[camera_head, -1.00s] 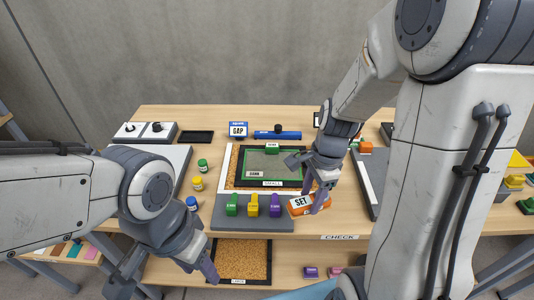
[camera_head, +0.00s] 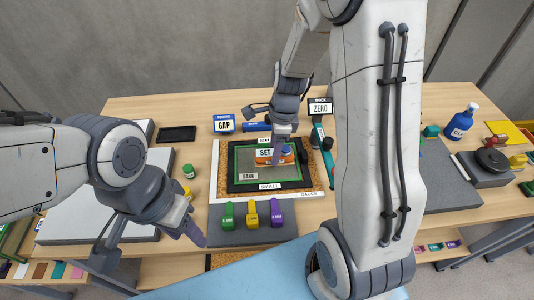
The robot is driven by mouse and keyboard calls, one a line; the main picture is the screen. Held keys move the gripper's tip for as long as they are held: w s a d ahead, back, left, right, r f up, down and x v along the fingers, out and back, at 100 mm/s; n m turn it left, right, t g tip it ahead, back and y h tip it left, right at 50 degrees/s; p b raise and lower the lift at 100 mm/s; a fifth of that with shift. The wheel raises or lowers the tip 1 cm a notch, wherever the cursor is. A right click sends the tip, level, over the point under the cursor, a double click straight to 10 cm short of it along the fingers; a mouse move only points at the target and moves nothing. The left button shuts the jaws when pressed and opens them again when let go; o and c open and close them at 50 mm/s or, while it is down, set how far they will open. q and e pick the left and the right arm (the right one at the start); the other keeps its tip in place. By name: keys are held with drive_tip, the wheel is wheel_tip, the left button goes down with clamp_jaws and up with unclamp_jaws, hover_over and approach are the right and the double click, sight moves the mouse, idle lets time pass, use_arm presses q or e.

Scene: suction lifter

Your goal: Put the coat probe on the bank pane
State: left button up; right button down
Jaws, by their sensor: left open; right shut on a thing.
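The coat probe (camera_head: 264,155) is an orange block with a white SET label. It shows over the far half of the grey-green pane (camera_head: 247,163), which has a small label like BANK and lies in a dark frame marked SMALL. I cannot tell whether the probe touches the pane. My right gripper (camera_head: 277,150) reaches down from above and is shut on the probe, hiding part of it. My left gripper (camera_head: 150,243) is open and empty at the lower left, apart from the pane.
Green, yellow and purple clips (camera_head: 252,214) stand on a grey strip in front of the frame. A blue GAP sign (camera_head: 224,124) and a ZERO sign (camera_head: 320,107) stand behind. A teal-handled tool (camera_head: 318,133) lies right of the frame. A blue bottle (camera_head: 459,123) stands far right.

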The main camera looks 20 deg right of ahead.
sight(267, 156)
drive_tip(key=w, duration=0.1)
drive_tip(key=w+f, duration=0.2)
drive_tip(key=shift+w+a, duration=0.1)
drive_tip(key=shift+a, duration=0.3)
drive_tip(key=shift+f+p, duration=0.35)
drive_tip(key=shift+f, duration=1.65)
drive_tip(key=shift+f, duration=0.2)
drive_tip(key=shift+c, duration=1.3)
unclamp_jaws()
drive_tip(key=shift+r, duration=0.1)
